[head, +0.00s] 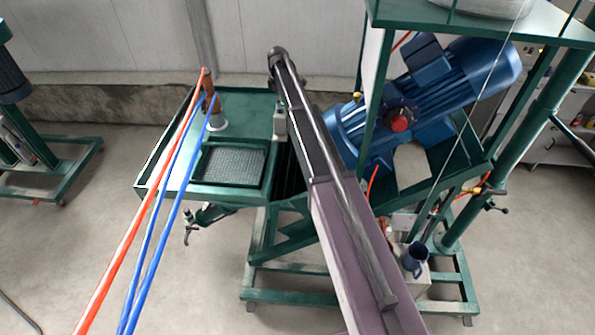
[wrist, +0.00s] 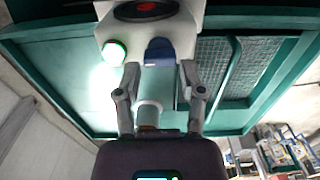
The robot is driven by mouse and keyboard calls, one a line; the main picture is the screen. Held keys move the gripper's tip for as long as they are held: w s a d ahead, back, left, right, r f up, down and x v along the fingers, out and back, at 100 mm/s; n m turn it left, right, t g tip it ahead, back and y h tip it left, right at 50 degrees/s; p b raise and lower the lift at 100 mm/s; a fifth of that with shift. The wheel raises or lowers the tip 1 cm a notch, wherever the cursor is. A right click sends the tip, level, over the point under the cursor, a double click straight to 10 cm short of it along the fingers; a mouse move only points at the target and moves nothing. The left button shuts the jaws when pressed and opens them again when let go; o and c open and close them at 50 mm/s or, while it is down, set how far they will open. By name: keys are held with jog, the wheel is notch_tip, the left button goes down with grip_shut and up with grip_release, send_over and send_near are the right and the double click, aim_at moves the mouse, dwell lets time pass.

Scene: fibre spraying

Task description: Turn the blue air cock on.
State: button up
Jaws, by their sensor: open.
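In the wrist view, a dark-blue part, which looks like the blue air cock (wrist: 159,51), is on the face of a pale box (wrist: 187,35). My gripper (wrist: 161,77) is open, with one finger on each side below it. The fingertips are close to the blue part; I cannot tell whether they touch it. Nothing is clearly held between them. A pale cylinder (wrist: 150,113) shows between the fingers. In the head view my arm reaches across the green stand, and I cannot make out the gripper or the cock there.
The box carries a red button (wrist: 147,9) and a lit green button (wrist: 115,51). The green tray table (head: 232,198) has a mesh panel (head: 232,164). Red and blue hoses (head: 145,222) cross the left side. A blue motor (head: 436,85) stands right of my arm.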

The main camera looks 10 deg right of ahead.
jog(key=shift+r+p, duration=5.8)
jog(key=shift+r, duration=0.35)
jog(key=s+f+m+b, duration=0.4)
jog(key=s+f+b, duration=0.7)
jog(key=s, duration=0.4)
jog(key=s+f+m+b, duration=0.5)
jog(key=s+f+b, duration=0.6)
jog(key=s, duration=0.3)
jog(key=shift+s+f+b, duration=0.35)
jog(key=s+f+m+b, duration=0.2)
jog(key=s+m, duration=0.3)
jog(key=s, duration=1.1)
jog(key=shift+d, duration=0.15)
